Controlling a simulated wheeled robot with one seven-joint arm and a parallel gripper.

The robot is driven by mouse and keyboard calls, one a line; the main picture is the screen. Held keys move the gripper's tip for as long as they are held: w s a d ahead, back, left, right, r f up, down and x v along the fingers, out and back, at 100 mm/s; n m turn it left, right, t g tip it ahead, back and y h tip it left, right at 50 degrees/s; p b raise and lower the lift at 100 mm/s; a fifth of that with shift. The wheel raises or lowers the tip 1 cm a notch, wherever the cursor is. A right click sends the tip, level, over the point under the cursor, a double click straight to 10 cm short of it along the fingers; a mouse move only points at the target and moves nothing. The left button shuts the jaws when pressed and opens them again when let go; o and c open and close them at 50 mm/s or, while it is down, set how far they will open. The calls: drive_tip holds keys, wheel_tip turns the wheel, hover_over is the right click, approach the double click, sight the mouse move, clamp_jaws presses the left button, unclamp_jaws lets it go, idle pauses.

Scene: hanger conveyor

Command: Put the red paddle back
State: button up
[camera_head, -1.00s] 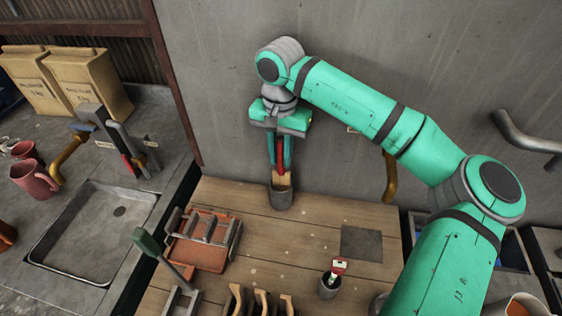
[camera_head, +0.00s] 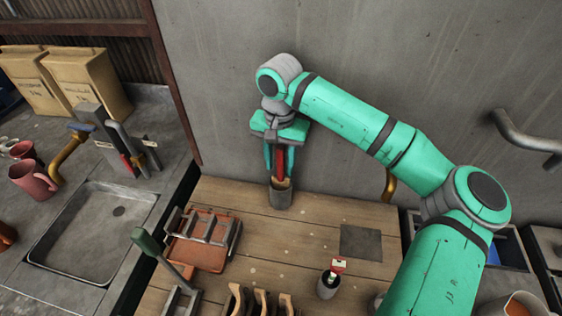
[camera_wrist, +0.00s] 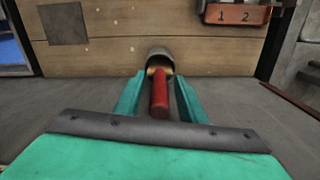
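The red paddle (camera_head: 281,165) stands upright, its tan lower end inside a grey cup (camera_head: 281,199) at the back of the wooden table against the wall. My gripper (camera_head: 280,170) points down over the cup, with its teal fingers on either side of the red handle. The fingers look spread, with narrow gaps beside the handle. In the wrist view the red handle (camera_wrist: 160,95) lies between the fingers, and the cup rim (camera_wrist: 160,58) shows beyond. The part of the paddle inside the cup is hidden.
A second small cup (camera_head: 328,286) holds a red-and-white-topped item. An orange tray with a metal rack (camera_head: 205,240), a green-knobbed lever (camera_head: 147,240) and wooden slotted holders (camera_head: 262,302) stand nearby. A dark square plate (camera_head: 361,243) lies on the right. A sink (camera_head: 95,225) is at the left.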

wheel_tip(320, 180, up, 12)
drive_tip(key=shift+f, duration=0.25)
drive_tip(key=shift+s+r, duration=0.1)
drive_tip(key=shift+r, duration=0.3)
idle(0.4)
